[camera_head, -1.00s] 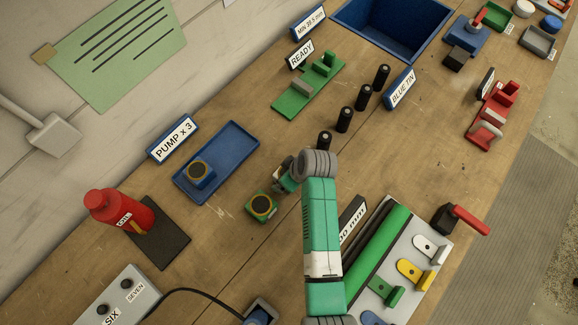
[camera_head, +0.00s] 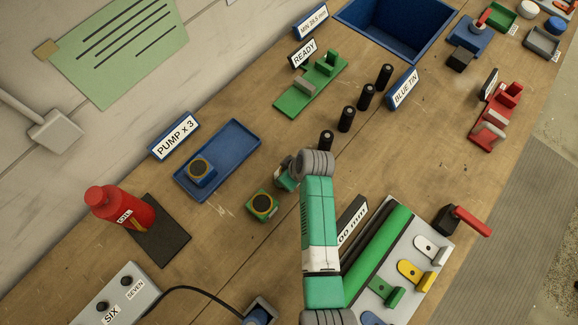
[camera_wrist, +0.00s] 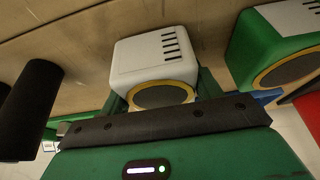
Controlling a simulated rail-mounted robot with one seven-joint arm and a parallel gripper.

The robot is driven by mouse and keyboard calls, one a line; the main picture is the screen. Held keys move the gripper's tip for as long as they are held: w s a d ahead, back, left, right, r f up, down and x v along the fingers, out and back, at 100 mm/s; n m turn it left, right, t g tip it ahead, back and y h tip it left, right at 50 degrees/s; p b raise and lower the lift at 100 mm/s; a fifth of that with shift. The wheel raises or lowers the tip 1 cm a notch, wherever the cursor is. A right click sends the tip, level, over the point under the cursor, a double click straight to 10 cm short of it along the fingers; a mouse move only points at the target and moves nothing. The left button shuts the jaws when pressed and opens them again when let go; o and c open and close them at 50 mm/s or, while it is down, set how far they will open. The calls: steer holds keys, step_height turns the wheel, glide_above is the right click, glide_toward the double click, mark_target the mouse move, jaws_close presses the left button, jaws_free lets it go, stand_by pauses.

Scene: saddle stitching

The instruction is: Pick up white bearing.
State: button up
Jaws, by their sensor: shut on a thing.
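The white bearing (camera_wrist: 150,58), a white block with dark slots and a tan-rimmed dark round face, fills the middle of the wrist view. My gripper (camera_wrist: 162,92) is shut on it, with a dark green finger at each side. In the head view my gripper (camera_head: 286,176) is at the end of my green arm, just right of the green bearing (camera_head: 262,206). The white bearing is mostly hidden there by the gripper and wrist. I cannot tell whether it touches the table or hangs above it.
The green bearing also shows close at right in the wrist view (camera_wrist: 270,45). A blue bearing (camera_head: 201,170) sits in the blue tray (camera_head: 232,150) marked PUMP x 3. Several black pegs (camera_head: 326,140) stand in a row behind my wrist. A red bottle (camera_head: 118,208) stands at left.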

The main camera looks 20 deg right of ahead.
step_height(320, 180, up, 10)
steer(key=shift+f+p, duration=0.15)
steer(key=shift+p, duration=0.15)
